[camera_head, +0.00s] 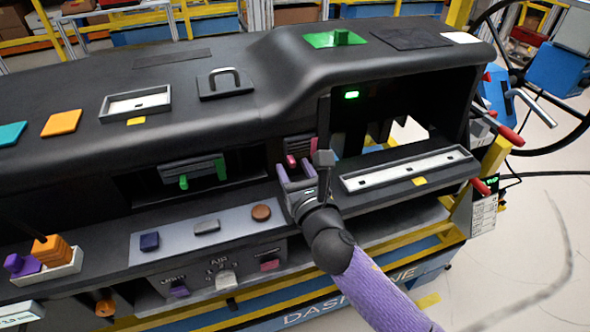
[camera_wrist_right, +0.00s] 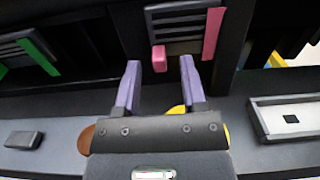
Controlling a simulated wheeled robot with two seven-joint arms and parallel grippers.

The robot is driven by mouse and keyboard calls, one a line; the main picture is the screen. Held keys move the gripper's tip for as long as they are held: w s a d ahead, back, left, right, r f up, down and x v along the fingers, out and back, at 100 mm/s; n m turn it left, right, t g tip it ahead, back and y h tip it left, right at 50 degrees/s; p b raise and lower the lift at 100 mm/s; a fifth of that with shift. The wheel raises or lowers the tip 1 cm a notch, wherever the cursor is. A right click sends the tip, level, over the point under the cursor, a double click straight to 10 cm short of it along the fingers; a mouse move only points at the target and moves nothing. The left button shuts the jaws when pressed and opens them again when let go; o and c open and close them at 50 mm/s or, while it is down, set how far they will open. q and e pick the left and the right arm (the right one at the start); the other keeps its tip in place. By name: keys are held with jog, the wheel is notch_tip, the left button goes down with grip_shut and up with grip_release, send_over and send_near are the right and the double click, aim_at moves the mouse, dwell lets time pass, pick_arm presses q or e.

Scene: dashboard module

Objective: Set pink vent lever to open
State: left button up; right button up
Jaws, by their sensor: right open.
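The pink vent lever (camera_wrist_right: 159,58) shows in the right wrist view as a small pink block at the lower left of a dark slatted vent (camera_wrist_right: 180,24). A taller pink strip (camera_wrist_right: 213,33) stands at the vent's right side. In the head view the pink lever (camera_head: 291,161) is just beyond my right gripper (camera_head: 297,172). My right gripper (camera_wrist_right: 158,75) is open, with its two purple fingers pointing at the vent. The lever lies between the finger lines, ahead of the tips and apart from them. My left gripper is not in view.
A second vent with a green lever (camera_head: 183,182) is to the left. A white tray (camera_head: 405,170) lies to the right. Below left, a grey panel (camera_head: 180,238) carries a blue block, a grey block and a brown disc. The dashboard's dark upper part (camera_head: 230,110) overhangs the vents.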

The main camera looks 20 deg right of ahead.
jog(key=shift+c, duration=0.3)
grip_shut()
dwell(0.8)
dwell(0.3)
